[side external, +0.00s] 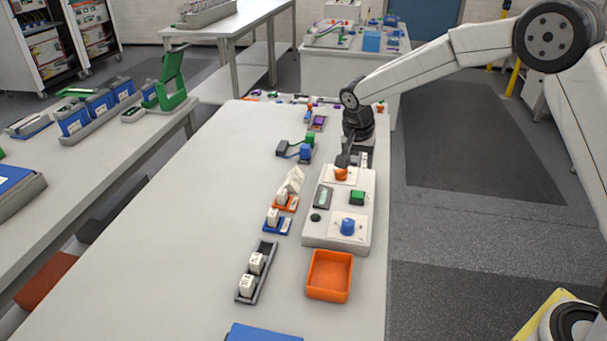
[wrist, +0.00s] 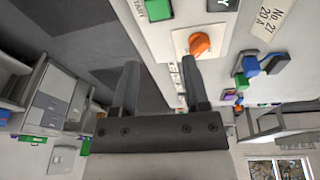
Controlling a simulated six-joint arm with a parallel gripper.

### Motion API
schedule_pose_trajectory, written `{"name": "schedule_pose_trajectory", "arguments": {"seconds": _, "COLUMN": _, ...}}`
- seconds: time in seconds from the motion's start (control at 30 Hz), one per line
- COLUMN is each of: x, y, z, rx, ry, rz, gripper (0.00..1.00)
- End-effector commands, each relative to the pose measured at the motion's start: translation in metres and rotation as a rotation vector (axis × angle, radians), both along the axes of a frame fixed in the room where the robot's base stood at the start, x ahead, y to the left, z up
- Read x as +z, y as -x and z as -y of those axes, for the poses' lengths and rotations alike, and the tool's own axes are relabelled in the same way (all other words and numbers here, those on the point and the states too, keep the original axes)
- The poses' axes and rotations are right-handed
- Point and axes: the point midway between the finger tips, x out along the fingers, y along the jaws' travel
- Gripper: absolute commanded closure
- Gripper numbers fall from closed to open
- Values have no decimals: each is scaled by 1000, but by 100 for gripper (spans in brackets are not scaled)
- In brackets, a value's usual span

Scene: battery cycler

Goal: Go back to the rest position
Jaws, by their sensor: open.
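My gripper (side external: 350,157) is at the far end of the pale cycler box (side external: 325,228), just by its orange knob (side external: 341,174). In the wrist view my gripper (wrist: 160,75) has its two fingers spread apart with nothing between them. The orange knob (wrist: 200,44) shows there beside the tip of the right-hand finger, and I cannot tell whether they touch. The box also carries a green button (side external: 357,197), a blue knob (side external: 347,227) and a small dark display (side external: 323,197).
An orange tray (side external: 330,275) sits in front of the box. Left of it are a grey holder (side external: 244,287) with white blocks, a blue holder (side external: 276,226) and an orange holder (side external: 285,204). Coloured connectors (side external: 305,151) lie farther back. The table's left side is clear.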

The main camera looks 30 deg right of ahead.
Motion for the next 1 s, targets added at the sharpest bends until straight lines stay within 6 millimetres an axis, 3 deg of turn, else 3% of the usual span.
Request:
{"name": "schedule_pose_trajectory", "arguments": {"seconds": 0.47, "x": 5, "y": 100, "z": 0, "rx": 427, "ry": -69, "rz": -2, "gripper": 41}}
{"name": "schedule_pose_trajectory", "arguments": {"seconds": 1.0, "x": -9, "y": 221, "z": -1, "rx": 837, "ry": -57, "rz": 39, "gripper": 41}}
